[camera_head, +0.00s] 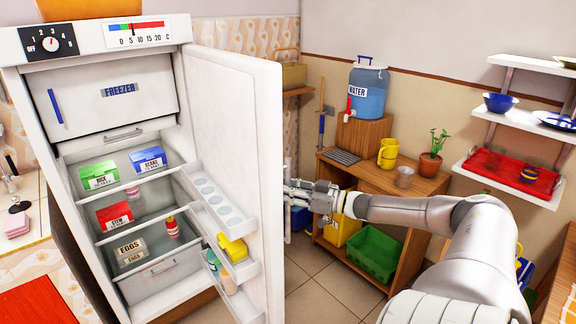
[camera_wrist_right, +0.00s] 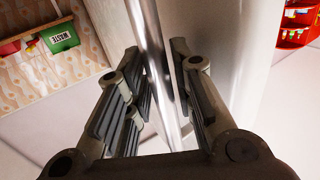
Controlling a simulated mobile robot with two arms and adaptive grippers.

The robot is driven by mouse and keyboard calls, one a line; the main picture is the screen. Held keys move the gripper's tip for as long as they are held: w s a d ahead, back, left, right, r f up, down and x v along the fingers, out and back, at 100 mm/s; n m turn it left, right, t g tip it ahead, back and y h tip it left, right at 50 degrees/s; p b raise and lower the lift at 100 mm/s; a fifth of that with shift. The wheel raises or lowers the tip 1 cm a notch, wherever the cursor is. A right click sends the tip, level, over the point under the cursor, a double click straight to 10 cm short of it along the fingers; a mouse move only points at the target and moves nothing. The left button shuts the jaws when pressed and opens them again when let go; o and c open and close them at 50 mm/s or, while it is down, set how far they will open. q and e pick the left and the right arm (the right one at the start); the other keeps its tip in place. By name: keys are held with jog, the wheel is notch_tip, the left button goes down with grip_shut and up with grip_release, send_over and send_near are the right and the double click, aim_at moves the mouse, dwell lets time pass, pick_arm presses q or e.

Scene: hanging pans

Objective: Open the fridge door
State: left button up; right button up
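The white fridge (camera_head: 88,150) stands at the left of the head view. Its door (camera_head: 245,130) is swung wide open, so the shelves inside and the door racks show. My right gripper (camera_head: 305,190) is at the outer side of the door, by the metal handle (camera_head: 287,222). In the right wrist view the shiny handle bar (camera_wrist_right: 152,50) runs between the two fingers of my right gripper (camera_wrist_right: 157,75). The fingers stand apart on either side of the bar, with no clear contact. My left gripper is not in view.
Behind the door are a wooden shelf unit (camera_head: 375,175) with a water jug (camera_head: 368,92) and a green crate (camera_head: 372,255). Tiled floor (camera_head: 318,295) is clear beside the door.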

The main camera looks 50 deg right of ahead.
jog(key=shift+o, duration=0.7)
jog(key=shift+f, duration=0.1)
jog(key=shift+s, duration=0.15)
jog(key=v, duration=1.1)
jog(key=shift+s+d, duration=0.2)
jog(key=shift+s, duration=0.1)
dwell(0.3)
